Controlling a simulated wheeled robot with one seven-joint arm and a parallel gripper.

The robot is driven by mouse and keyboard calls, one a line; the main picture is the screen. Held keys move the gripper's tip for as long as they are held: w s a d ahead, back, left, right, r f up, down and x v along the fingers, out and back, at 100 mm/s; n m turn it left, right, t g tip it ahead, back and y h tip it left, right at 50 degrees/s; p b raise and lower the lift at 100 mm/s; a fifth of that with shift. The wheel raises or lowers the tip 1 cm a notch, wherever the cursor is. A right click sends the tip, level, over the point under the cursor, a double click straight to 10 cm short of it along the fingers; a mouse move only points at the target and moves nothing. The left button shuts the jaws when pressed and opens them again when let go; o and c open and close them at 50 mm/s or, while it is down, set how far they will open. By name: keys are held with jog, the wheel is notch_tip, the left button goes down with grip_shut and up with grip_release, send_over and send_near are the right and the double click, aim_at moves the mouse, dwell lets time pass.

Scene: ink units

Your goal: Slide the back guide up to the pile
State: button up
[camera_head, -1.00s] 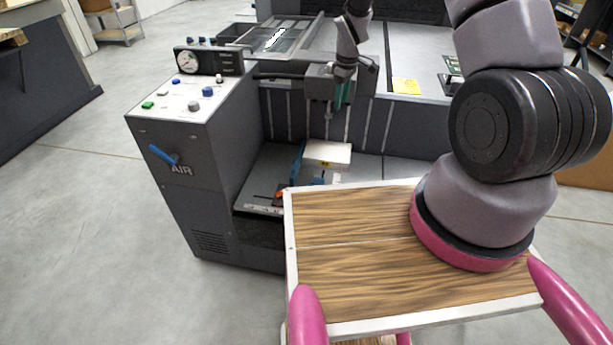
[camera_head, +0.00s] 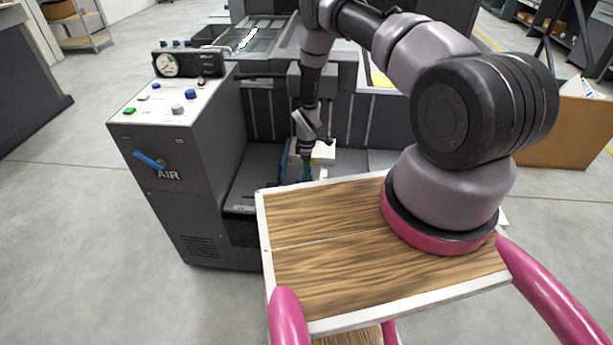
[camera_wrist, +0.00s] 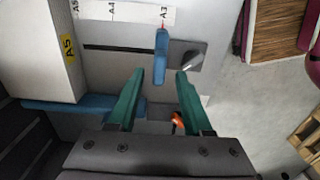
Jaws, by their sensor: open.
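The white paper pile (camera_wrist: 40,50) with a yellow A5 label stands at the left of the wrist view; part of it shows behind my arm in the head view (camera_head: 325,152). A blue upright guide (camera_wrist: 161,45), which looks like the back guide, stands at the A3 end of a dark slot, well apart from the pile. My gripper (camera_wrist: 160,72) is open, its green fingers on either side of the guide's near end with a gap at each side. I cannot tell how deep the fingertips reach. In the head view my gripper (camera_head: 304,172) is low over the feeder bed.
A second blue guide (camera_wrist: 65,106) lies along the pile's near side. An orange knob (camera_wrist: 177,121) sits close to my right finger. A printed size scale (camera_wrist: 125,12) runs beyond the slot (camera_wrist: 120,48). The control cabinet (camera_head: 165,190) stands left of the bed.

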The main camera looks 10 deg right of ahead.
jog(key=shift+f, duration=1.65)
grip_shut()
jog(key=shift+w+d, duration=0.1)
